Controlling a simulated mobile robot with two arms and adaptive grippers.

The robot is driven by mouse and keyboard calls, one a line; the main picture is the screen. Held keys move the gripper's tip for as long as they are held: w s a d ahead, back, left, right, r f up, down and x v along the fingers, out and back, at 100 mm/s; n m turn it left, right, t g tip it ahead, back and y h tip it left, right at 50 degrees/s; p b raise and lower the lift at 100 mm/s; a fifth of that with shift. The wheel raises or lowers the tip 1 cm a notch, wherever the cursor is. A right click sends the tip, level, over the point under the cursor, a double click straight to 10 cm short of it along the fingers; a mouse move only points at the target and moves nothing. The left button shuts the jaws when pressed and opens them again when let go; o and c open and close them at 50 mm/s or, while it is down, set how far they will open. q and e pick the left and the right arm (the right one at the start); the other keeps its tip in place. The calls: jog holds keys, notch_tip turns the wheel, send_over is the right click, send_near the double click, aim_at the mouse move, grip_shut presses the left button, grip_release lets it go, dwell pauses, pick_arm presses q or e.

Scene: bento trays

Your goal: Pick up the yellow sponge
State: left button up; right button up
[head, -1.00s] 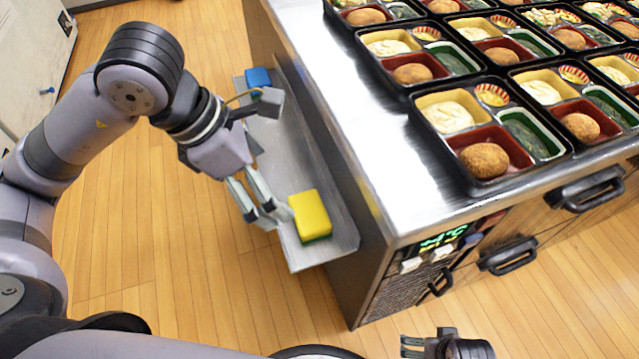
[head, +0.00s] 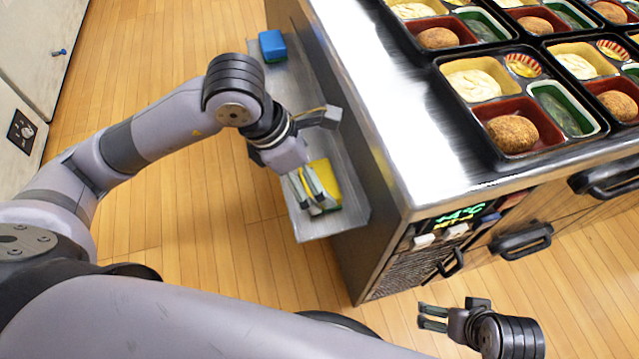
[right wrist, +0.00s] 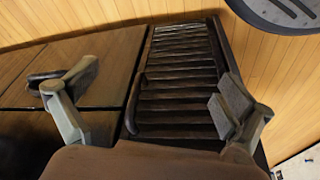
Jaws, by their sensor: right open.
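The yellow sponge (head: 327,176) lies on the narrow metal side shelf (head: 345,215) of the counter in the head view, partly hidden behind my left gripper. My left gripper (head: 317,208) reaches down at the sponge, its fingers overlapping the sponge's near left part. Whether the fingers touch the sponge or have closed on it is unclear. My right gripper (head: 422,316) is at the lower right, in front of the counter, open and empty. Its spread fingers also show in the right wrist view (right wrist: 145,108), with nothing between them.
A blue block (head: 272,45) lies at the far end of the side shelf. Bento trays (head: 490,145) with food fill the countertop's right side. Handles (head: 523,240) stick out from the counter front. A slatted vent (right wrist: 180,85) shows in the right wrist view.

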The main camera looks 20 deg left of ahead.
pick_arm(q)
jog(key=x, duration=0.4)
jog(key=shift+w+f+b, duration=0.15)
jog(key=shift+f+b, duration=0.1)
jog(key=shift+b, duration=0.1)
pick_arm(e)
jog(key=shift+v, duration=1.1)
jog(key=shift+s+d, duration=0.1)
pick_arm(q)
jog(key=c, duration=1)
